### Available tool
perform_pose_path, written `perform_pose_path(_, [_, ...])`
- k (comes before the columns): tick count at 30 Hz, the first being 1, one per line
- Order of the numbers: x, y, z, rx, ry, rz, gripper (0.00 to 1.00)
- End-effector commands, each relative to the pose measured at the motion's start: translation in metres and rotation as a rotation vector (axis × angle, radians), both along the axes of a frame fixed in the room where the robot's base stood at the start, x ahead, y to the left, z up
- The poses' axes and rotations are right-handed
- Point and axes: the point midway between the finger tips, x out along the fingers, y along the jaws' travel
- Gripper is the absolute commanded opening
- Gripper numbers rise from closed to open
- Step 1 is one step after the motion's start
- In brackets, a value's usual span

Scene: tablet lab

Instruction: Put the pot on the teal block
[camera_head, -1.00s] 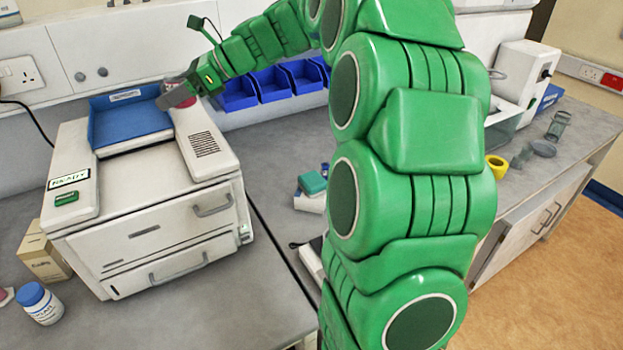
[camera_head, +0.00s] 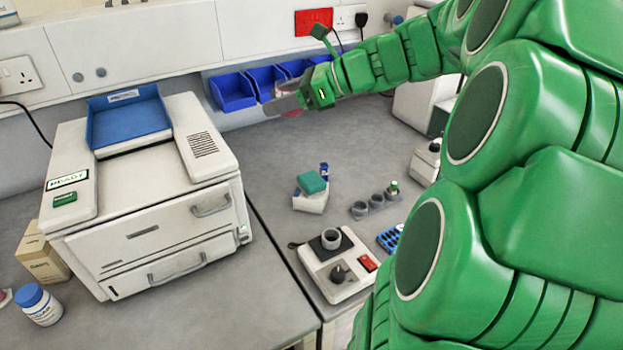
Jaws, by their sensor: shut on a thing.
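The teal block (camera_head: 312,182) lies on top of a white box on the bench, right of the printer. My gripper (camera_head: 284,104) is up in front of the blue bins, above, beyond and left of the teal block in the picture. It is shut on a small pinkish-red thing (camera_head: 291,113), which seems to be the pot. The fingers hide most of it, so its shape and tilt cannot be told. It is apart from the teal block.
A large white printer (camera_head: 150,225) with a blue tray stands at left. Blue bins (camera_head: 232,90) line the wall. Bare bench lies behind the block.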

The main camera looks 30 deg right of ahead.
Motion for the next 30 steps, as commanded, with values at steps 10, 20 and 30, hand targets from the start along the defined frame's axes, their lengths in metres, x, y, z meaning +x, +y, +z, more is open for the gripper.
perform_pose_path(10, [-0.047, -0.031, -0.004, 0.003, -0.006, -0.097, 0.28])
perform_pose_path(20, [-0.068, -0.040, -0.022, 0.008, -0.008, -0.140, 0.28])
perform_pose_path(30, [-0.068, -0.040, -0.094, 0.008, -0.009, -0.140, 0.28])
